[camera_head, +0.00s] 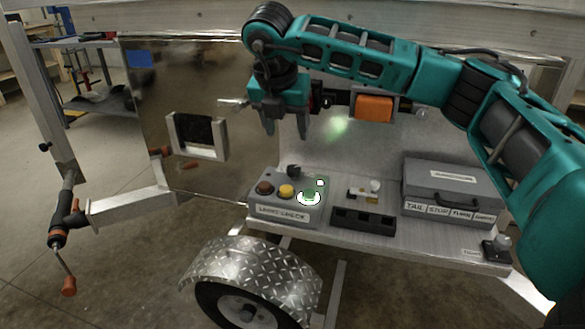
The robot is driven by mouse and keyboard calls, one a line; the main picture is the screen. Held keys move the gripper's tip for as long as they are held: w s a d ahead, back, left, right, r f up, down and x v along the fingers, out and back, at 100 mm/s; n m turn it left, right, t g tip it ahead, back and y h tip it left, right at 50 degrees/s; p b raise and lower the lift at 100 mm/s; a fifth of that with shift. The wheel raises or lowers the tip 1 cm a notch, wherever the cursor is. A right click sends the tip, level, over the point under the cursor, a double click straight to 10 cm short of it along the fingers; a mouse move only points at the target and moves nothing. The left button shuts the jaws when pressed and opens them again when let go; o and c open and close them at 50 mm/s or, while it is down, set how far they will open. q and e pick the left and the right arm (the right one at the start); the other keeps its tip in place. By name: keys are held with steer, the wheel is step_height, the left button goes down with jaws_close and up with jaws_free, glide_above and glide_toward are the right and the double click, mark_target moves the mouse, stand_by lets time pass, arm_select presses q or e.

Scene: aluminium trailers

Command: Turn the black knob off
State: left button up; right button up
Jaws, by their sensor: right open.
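The black knob (294,171) stands on the back part of a grey control box (262,212) on the trailer deck. Which way the knob is turned is too small to tell. In front of it on the box are a brown button, a yellow button (286,191) and a green button (309,195) that looks lit. My right gripper (286,133) is above and slightly behind the knob, pointing down. Its fingers are apart with nothing between them, and it does not touch the knob. My left gripper is not in view.
A black tray (363,219) with small parts and a grey case (452,192) stand right of the control box. A polished panel (165,120) rises behind. An orange block (374,108) sits behind my right arm. A fender and wheel (250,280) are below.

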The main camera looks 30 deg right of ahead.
mark_target(294, 168)
steer(key=b+x, duration=0.2)
steer(key=x, duration=0.9)
steer(key=shift+a, duration=0.15)
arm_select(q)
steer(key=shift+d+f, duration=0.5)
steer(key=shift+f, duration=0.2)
arm_select(e)
steer(key=shift+w+d+f, duration=0.15)
steer(key=shift+d+f, duration=0.05)
steer(key=shift+f, duration=0.45)
steer(key=c, duration=1)
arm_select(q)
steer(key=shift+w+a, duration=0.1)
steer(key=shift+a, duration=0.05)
